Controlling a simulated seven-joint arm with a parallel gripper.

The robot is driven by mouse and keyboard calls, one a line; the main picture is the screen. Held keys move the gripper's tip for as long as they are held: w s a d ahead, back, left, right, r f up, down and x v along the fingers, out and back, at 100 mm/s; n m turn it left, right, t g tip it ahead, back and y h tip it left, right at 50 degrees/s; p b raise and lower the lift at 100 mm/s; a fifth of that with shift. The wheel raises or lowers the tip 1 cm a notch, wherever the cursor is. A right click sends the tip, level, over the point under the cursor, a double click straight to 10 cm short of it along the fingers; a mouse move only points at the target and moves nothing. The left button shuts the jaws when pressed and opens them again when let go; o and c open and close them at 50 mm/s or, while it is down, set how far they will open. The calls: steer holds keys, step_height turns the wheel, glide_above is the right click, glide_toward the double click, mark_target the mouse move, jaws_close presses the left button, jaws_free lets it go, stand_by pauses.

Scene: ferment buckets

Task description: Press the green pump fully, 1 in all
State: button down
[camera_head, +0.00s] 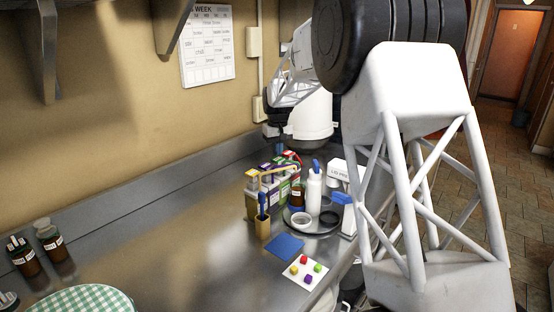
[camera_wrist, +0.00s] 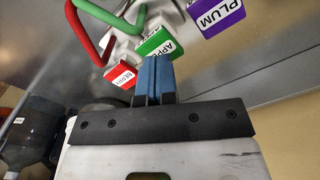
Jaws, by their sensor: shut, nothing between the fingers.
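The green pump (camera_wrist: 157,41) has a green head with a white label reading "APPLE" and a curved green spout; its lower edge meets my fingertips in the wrist view. My gripper (camera_wrist: 155,62) has its two blue fingers shut together, empty, right at the green head. I cannot tell whether they touch it or hover above. The red pump (camera_wrist: 121,76), labelled "BERRY", is close on the left, and the purple pump (camera_wrist: 219,15), labelled "PLUM", is on the right. In the head view my gripper (camera_head: 278,145) is above the back of the pump row, where the green pump (camera_head: 279,160) is small.
A yellow pump (camera_head: 252,173) is at the row's near end. A wooden cup (camera_head: 262,228), a white bottle (camera_head: 314,192) on a round tray and a blue cloth (camera_head: 285,246) stand nearby. The wall is close behind; the counter at left is mostly clear.

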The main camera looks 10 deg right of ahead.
mark_target(278, 158)
steer(key=shift+f, duration=1.85)
steer(key=shift+r, duration=2.15)
steer(key=shift+r, duration=3)
